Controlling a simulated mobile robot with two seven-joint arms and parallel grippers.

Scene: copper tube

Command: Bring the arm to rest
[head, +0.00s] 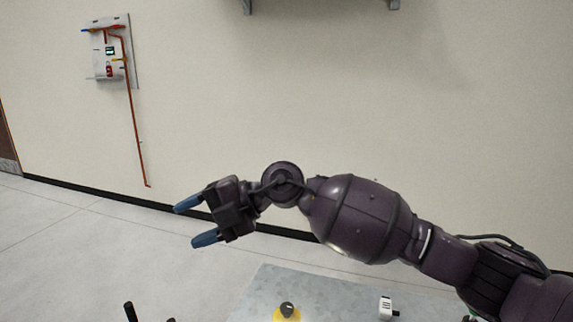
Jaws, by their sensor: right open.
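My right arm comes in from the right edge and reaches across the middle of the head view. Its gripper (190,222) points left, with its two blue fingertips apart and nothing between them. It is held up in the air, to the left of and above a grey metal table (255,296). My left gripper is not in view.
On the table are a dark knob on a yellow disc (287,312) and a small white device (386,307). A panel with copper tube (110,52) hangs on the far wall at the left, a tube (137,140) running down from it.

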